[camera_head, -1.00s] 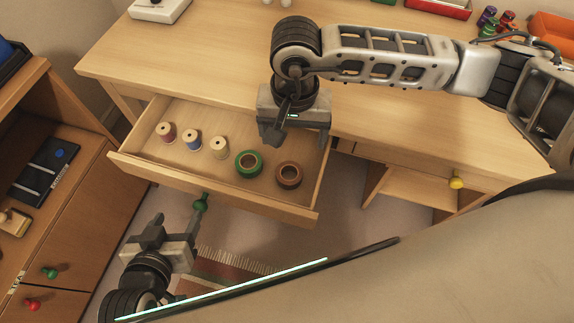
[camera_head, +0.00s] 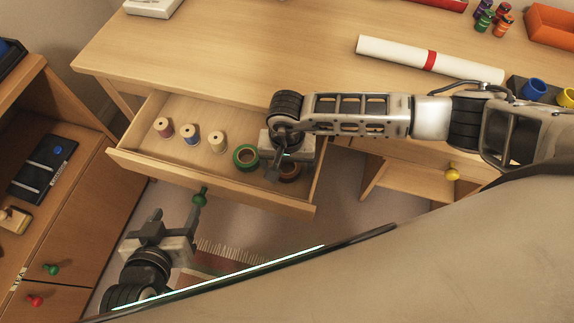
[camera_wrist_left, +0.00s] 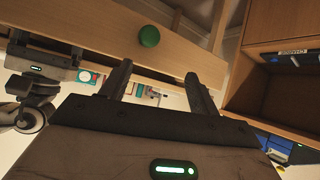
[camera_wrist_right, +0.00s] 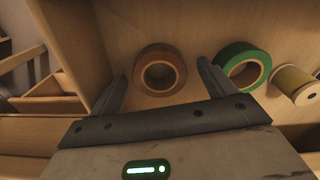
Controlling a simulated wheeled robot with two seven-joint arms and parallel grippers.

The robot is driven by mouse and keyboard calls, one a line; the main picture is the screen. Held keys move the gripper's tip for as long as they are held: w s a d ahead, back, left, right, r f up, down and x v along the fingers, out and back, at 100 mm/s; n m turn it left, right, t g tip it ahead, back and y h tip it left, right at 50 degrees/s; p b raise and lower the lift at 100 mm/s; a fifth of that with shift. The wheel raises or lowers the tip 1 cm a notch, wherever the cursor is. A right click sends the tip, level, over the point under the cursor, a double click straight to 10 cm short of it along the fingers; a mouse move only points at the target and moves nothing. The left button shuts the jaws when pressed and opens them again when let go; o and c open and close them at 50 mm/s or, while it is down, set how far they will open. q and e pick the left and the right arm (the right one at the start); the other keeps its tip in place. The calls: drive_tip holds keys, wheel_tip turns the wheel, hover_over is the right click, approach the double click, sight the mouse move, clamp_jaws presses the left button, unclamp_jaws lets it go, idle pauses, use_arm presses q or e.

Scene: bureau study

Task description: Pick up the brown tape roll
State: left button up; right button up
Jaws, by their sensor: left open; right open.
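The brown tape roll (camera_wrist_right: 160,70) lies flat in the open drawer (camera_head: 225,189). In the right wrist view it sits between and just ahead of the open fingers of my right gripper (camera_wrist_right: 162,82). In the head view my right gripper (camera_head: 285,172) is over the drawer's right end and partly hides the brown tape roll (camera_head: 290,172). My left gripper (camera_head: 150,228) is open and empty in front of the drawer, near its green knob (camera_head: 200,197). That knob also shows in the left wrist view (camera_wrist_left: 149,36).
A green tape roll (camera_head: 246,157) lies just left of the brown one, close to a right gripper finger. Several thread spools (camera_head: 190,134) stand further left in the drawer. The drawer's right wall is close to the gripper. A white rolled sheet (camera_head: 430,58) lies on the desk (camera_head: 240,50).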

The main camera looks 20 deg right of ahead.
drive_tip(key=shift+f, duration=0.3)
drive_tip(key=c, duration=1.1)
drive_tip(key=shift+r, duration=0.15)
